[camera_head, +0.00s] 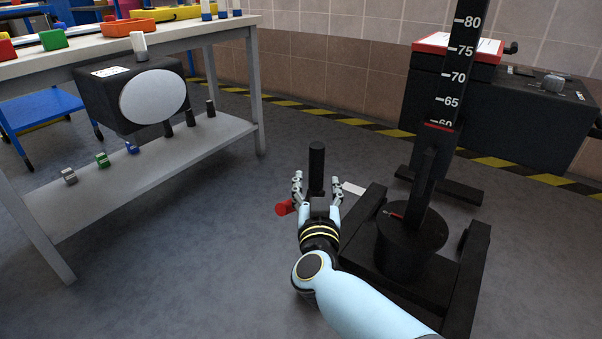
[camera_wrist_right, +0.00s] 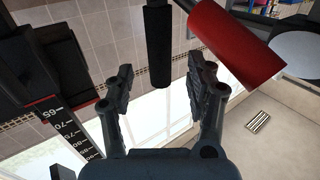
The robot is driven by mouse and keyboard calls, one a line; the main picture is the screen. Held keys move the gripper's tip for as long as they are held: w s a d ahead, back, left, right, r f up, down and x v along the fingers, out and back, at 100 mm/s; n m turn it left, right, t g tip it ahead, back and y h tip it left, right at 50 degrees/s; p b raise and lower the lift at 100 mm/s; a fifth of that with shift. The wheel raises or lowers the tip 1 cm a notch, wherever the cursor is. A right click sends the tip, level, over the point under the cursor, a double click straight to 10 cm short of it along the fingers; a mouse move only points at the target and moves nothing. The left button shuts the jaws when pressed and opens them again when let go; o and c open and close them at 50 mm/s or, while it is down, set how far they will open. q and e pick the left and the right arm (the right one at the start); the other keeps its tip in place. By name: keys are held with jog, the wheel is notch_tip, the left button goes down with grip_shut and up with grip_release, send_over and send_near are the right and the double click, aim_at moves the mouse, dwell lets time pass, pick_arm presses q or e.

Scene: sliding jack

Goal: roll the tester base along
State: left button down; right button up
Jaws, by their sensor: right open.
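The tester base (camera_head: 440,280) is a low black frame on the floor at the right in the head view. A black round drum (camera_head: 411,250) and a tall black numbered column (camera_head: 452,90) stand on it. A black upright grip (camera_head: 316,165) and a red cylinder (camera_head: 285,208) are close by on its left. My right gripper (camera_head: 317,182) is open, with its fingers either side of the black grip. In the wrist view the black grip (camera_wrist_right: 158,50) lies between the fingertips, and the red cylinder (camera_wrist_right: 238,42) is beside the right-hand finger. My left gripper is out of view.
A workbench (camera_head: 190,150) with a lower shelf stands at the left, holding a black box with a white disc (camera_head: 155,97). A dark cabinet (camera_head: 515,115) stands at the right against the tiled wall.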

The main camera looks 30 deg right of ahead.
aim_at(317, 173)
jog(key=b+x, duration=0.1)
jog(key=x, duration=0.5)
jog(key=shift+d+f+b, duration=0.1)
jog(key=shift+f+b, duration=0.1)
jog(key=shift+b, duration=0.2)
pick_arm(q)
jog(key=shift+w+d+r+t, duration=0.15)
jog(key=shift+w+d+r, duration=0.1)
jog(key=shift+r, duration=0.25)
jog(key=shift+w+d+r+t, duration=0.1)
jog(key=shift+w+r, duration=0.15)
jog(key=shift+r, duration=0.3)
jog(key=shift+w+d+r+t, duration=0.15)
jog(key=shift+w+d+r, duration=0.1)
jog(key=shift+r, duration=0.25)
pick_arm(e)
jog(key=shift+w+d+r, duration=0.15)
jog(key=shift+w+d, duration=0.15)
jog(key=shift+w, duration=0.15)
grip_shut()
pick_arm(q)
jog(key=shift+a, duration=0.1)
